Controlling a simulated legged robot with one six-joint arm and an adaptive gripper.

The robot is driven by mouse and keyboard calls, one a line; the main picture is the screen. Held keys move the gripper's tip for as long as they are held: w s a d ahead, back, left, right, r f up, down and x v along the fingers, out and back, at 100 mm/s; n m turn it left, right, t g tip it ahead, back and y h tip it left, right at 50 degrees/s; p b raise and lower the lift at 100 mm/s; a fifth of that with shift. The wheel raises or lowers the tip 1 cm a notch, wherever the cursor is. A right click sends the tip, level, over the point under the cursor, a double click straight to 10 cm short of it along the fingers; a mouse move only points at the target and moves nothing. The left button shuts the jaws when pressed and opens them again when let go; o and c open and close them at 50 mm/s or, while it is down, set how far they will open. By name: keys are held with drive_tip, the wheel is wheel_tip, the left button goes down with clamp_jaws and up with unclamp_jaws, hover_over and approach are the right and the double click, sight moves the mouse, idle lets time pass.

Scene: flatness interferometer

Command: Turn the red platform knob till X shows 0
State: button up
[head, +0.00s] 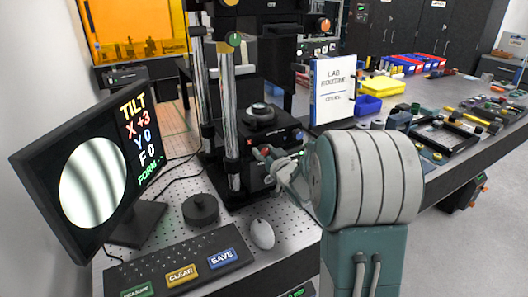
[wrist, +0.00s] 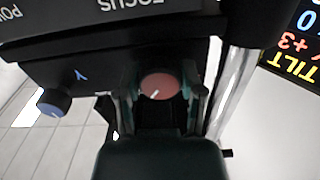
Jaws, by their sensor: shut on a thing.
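In the head view my gripper (head: 280,165) reaches the front of the instrument's platform, and the fingers partly hide the knob. The monitor (head: 90,165) reads TILT, X +3, Y 0, F 0, beside a round image of slanted dark and light fringes. Part of this readout, with +3, also shows upside down in the wrist view (wrist: 292,42).
A blue knob (wrist: 54,102) marked Y sits on the same housing. Metal posts (head: 229,105) stand close to my gripper. A mouse (head: 261,234), a black round puck (head: 200,209) and a keyboard with SAVE (head: 222,258) and CLEAR (head: 181,275) keys lie in front.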

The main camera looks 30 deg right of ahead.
drive_tip(key=shift+r+n, duration=0.1)
drive_tip(key=shift+n, duration=3.1)
drive_tip(key=o, duration=1.2)
drive_tip(key=shift+a, duration=0.1)
drive_tip(key=s, duration=1.1)
drive_tip(key=shift+s+d, duration=0.25)
drive_tip(key=shift+s, duration=0.15)
